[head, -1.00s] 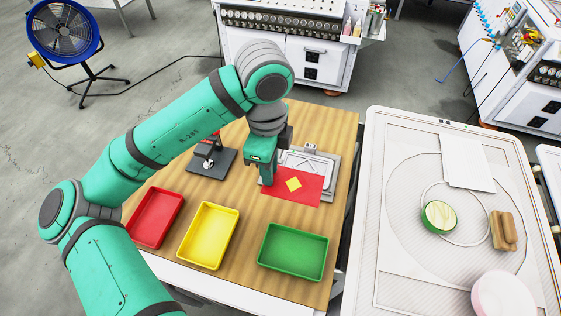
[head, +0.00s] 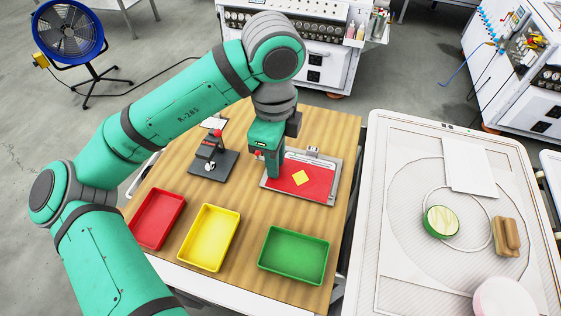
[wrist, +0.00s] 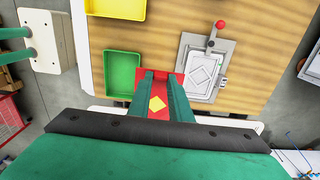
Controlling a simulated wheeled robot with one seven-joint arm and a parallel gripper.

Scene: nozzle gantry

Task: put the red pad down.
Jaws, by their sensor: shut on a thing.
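The red pad (head: 319,184) is a flat red sheet with a yellow diamond on it. My gripper (head: 273,174) is shut on its left edge in the head view. There the pad overlaps the grey frame fixture (head: 331,197). In the wrist view the pad (wrist: 150,114) lies between the fingers of my gripper (wrist: 160,77). There the fixture (wrist: 191,93) shows bare beside the pad, with a diamond outline on its plate, so the pad appears held above the table. Its exact height cannot be told.
Red (head: 155,241), yellow (head: 189,261) and green (head: 293,277) trays stand along the table's front. A dark stand (head: 219,168) with a red knob is left of the gripper. A large pale table (head: 400,290) is at the right. Bare wood lies between trays and fixture.

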